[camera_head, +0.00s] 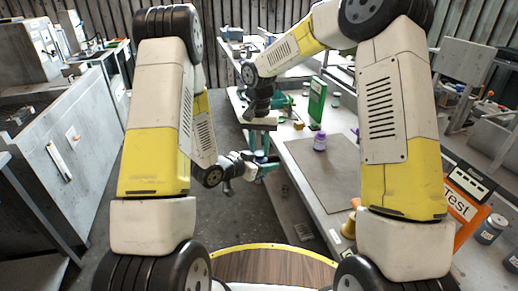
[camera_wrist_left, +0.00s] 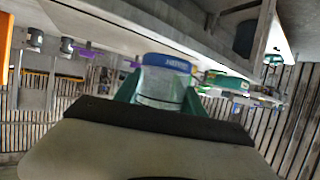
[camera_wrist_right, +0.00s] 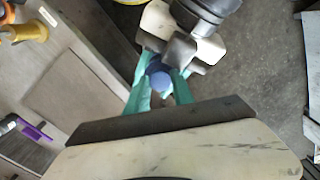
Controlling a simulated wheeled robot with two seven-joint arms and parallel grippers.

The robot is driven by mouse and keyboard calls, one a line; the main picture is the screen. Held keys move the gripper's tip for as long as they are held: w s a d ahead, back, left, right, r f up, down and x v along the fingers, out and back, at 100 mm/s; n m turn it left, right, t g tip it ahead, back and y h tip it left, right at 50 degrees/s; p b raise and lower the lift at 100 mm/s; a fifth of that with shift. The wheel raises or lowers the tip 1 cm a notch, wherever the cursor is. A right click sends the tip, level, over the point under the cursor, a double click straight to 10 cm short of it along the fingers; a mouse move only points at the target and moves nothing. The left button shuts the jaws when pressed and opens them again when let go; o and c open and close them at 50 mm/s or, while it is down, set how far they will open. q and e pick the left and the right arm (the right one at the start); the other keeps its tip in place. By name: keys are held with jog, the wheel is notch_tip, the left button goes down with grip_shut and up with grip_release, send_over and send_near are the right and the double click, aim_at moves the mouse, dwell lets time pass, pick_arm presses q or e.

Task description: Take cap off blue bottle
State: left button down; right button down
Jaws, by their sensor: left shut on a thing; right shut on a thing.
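In the head view my left gripper (camera_head: 262,165) comes in from the left and is shut on the bottle beside the table. My right gripper (camera_head: 260,140) points down from above, close over the left one. In the right wrist view its fingers are shut on the round blue cap (camera_wrist_right: 158,76). The fingers hide much of the bottle, and whether the cap is apart from it cannot be told.
The grey table (camera_head: 312,212) stands to the right of both grippers. Open floor (camera_head: 236,215) lies below the grippers.

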jog(key=shift+w+a+r, duration=0.15)
jog(key=shift+w+a, duration=0.05)
jog(key=shift+w, duration=0.1)
jog(key=c, duration=1.1)
grip_release()
jog(key=shift+s, duration=0.15)
